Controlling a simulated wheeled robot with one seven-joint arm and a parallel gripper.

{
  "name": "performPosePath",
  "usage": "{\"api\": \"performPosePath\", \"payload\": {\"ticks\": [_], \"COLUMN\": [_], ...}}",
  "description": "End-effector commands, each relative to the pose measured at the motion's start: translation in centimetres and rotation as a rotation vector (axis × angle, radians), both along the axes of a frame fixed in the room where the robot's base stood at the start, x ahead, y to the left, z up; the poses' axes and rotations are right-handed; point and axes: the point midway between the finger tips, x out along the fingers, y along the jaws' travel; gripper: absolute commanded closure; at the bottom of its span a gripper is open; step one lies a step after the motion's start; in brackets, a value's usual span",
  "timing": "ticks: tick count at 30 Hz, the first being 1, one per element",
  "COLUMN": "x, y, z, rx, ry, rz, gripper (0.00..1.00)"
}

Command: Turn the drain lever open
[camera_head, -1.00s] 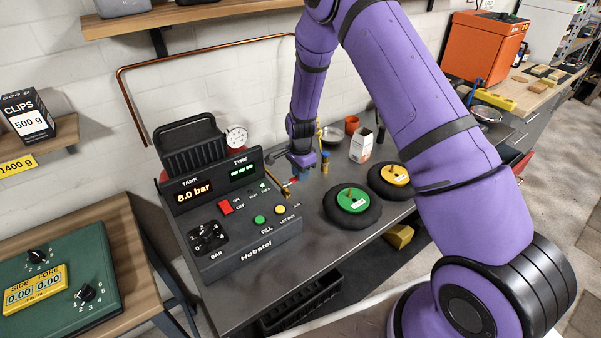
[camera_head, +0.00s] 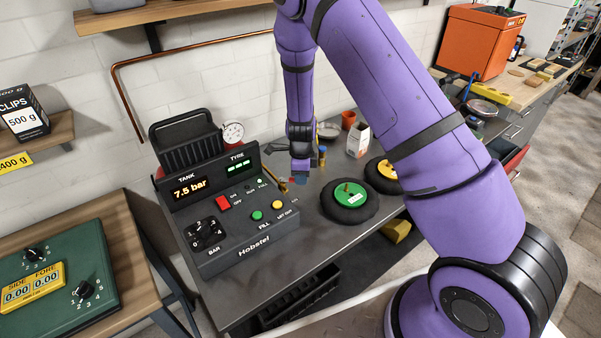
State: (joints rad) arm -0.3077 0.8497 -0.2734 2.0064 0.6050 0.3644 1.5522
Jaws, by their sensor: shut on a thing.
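The compressor panel (camera_head: 237,213) stands at the left end of the dark bench, its TANK display (camera_head: 190,188) reading 7.5 bar. A short brass pipe (camera_head: 283,187) sits at its right end. My gripper (camera_head: 299,177) points down just right of the panel, low over the bench. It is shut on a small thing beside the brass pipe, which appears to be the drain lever. A bit of red shows at the fingertips; the rest of the lever is hidden, so its angle cannot be told.
A green-hubbed tyre (camera_head: 350,201) and a yellow-hubbed one (camera_head: 384,175) lie right of my gripper. A white carton (camera_head: 358,140) and an orange cup (camera_head: 348,120) stand behind. A gauge (camera_head: 232,133) stands behind the panel. The bench front between panel and tyres is clear.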

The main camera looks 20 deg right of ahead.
Motion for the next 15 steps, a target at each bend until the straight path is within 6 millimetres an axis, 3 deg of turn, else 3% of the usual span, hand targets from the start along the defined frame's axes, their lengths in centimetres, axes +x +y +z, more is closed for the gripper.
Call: {"api": "performPosePath", "payload": {"ticks": [15], "x": [-2.4], "y": [1.9], "z": [0.0], "rx": [-0.001], "ry": [0.0], "rz": [-0.486], "gripper": [1.0]}}
